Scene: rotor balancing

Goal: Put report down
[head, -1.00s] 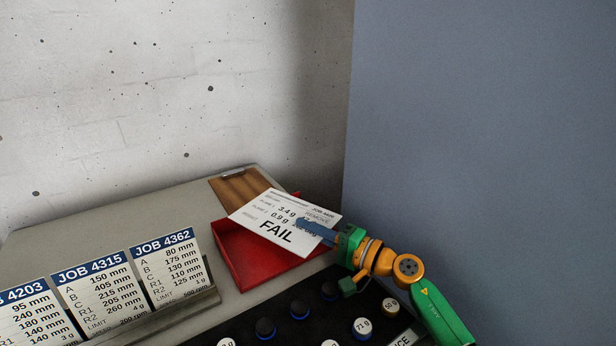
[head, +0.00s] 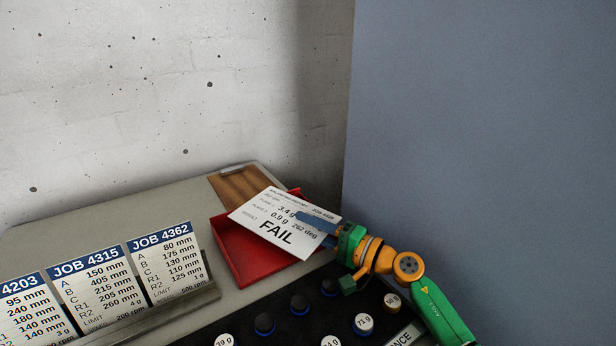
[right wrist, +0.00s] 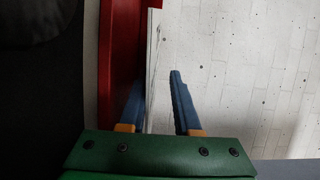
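The report (head: 275,228) is a white sheet marked FAIL. In the head view it lies over the red tray (head: 243,262), covering much of the tray's opening. My right gripper (head: 314,226) is at the sheet's right edge, with one blue finger over its face. In the right wrist view the two fingers (right wrist: 157,88) stand apart, with the sheet's thin edge (right wrist: 152,75) between them and the red tray (right wrist: 118,60) at the left. My left gripper is not in view.
A brown wooden board (head: 238,184) lies behind the tray. Job cards (head: 168,262) stand in a holder at the left. A black rack with round weights (head: 363,323) is in front. A grey-blue panel (head: 480,130) rises at the right.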

